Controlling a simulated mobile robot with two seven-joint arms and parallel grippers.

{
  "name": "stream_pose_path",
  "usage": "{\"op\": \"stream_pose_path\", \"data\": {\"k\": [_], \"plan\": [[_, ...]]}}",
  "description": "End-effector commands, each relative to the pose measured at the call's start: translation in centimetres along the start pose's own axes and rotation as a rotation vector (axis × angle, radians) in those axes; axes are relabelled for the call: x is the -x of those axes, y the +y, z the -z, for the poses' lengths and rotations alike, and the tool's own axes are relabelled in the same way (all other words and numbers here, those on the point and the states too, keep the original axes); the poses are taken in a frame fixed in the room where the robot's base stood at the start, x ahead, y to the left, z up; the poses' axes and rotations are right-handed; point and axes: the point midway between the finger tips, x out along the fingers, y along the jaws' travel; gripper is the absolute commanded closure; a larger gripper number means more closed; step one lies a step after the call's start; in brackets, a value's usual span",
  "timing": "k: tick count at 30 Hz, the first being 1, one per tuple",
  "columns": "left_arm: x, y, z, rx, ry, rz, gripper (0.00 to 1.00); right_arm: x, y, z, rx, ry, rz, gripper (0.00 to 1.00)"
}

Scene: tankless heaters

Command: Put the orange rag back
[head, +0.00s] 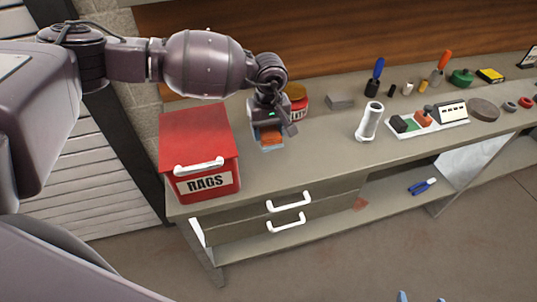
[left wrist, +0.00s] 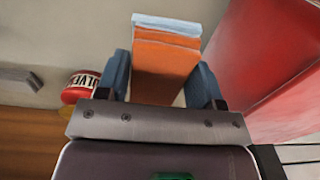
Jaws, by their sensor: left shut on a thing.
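My left gripper (head: 269,128) is shut on the orange rag (left wrist: 166,62), a folded block between its two blue fingers in the left wrist view. In the head view the orange rag (head: 270,138) is just below the gripper, over the bench top. A light blue layer (left wrist: 167,24) shows at the rag's end; I cannot tell if it is a separate cloth. The red box marked RAGS (head: 207,183) stands left of the gripper, and its lid (head: 195,135) looks shut. Two blue tips of my right gripper (head: 421,298) show apart at the bottom edge.
A red and yellow can (head: 298,104) stands behind the gripper. A grey block (head: 340,102), a white cylinder (head: 369,121) and a tray (head: 440,126) of small items are to the right. The bench front has drawers with white handles (head: 289,202).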

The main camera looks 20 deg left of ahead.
Motion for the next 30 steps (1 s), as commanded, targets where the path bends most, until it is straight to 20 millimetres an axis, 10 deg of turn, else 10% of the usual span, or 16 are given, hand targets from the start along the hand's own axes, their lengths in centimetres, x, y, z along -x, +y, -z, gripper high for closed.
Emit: {"op": "stream_pose_path", "data": {"k": [9, 30], "plan": [[-5.2, 0.0, 0.0, 0.000, -0.001, 0.000, 0.58, 0.1, 0.0, 0.3, 0.000, 0.003, 0.000, 0.18], [-9.9, 0.0, 0.0, -0.001, 0.001, 0.000, 0.58, 0.2, 0.0, 0.3, 0.000, 0.000, 0.000, 0.18]]}}
